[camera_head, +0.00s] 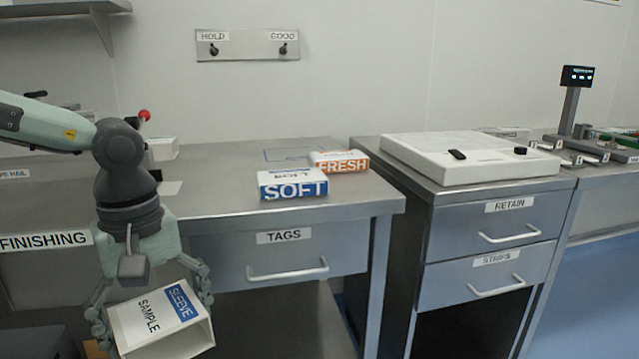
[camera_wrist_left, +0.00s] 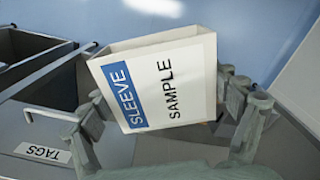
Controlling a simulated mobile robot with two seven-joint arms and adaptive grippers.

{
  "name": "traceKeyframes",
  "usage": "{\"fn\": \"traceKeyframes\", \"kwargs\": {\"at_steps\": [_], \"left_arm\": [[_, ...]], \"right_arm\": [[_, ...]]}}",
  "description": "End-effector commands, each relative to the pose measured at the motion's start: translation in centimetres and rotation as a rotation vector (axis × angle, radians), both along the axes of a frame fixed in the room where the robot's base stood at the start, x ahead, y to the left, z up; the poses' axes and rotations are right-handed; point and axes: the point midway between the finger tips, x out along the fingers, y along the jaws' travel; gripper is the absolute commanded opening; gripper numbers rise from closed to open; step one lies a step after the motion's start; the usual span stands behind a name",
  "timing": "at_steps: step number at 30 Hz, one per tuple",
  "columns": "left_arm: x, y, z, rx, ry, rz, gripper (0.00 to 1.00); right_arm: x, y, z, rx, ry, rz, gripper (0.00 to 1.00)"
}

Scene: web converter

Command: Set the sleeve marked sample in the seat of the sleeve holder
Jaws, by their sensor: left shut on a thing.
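The sleeve marked sample (camera_head: 150,322) is a white open-ended box with a blue "SLEEVE" band and black "SAMPLE" lettering. My left gripper (camera_head: 152,312) is shut on it, with fingers on both sides. The sleeve hangs tilted in front of the finishing bench, below the bench top's level in the head view. In the left wrist view the sleeve (camera_wrist_left: 160,85) sits between the fingers (camera_wrist_left: 170,115), its label facing the camera. I cannot make out the sleeve holder in either view. My right gripper is not in view.
A SOFT box (camera_head: 292,184) and a FRESH box (camera_head: 340,161) stand on the steel bench (camera_head: 225,195). The TAGS drawer (camera_head: 285,257) is below. A white slab (camera_head: 470,160) lies on the cabinet with RETAIN and STRIPS drawers. A HOLD/GOOD hook plate (camera_head: 247,45) is on the wall.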

Motion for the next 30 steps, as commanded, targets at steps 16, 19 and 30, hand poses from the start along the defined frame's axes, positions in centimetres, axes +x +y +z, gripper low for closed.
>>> {"fn": "traceKeyframes", "kwargs": {"at_steps": [16, 19, 30], "left_arm": [[4.0, -2.1, -10.3, 0.0, 0.0, -0.661, 0.66], [4.4, -1.9, -10.9, -0.001, -0.003, -0.712, 0.66], [5.7, 5.1, -8.1, -0.001, -0.007, -0.584, 0.66]], "right_arm": [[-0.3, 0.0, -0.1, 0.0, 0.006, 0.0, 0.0], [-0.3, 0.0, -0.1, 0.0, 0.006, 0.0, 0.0], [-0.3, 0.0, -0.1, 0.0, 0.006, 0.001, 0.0]]}}
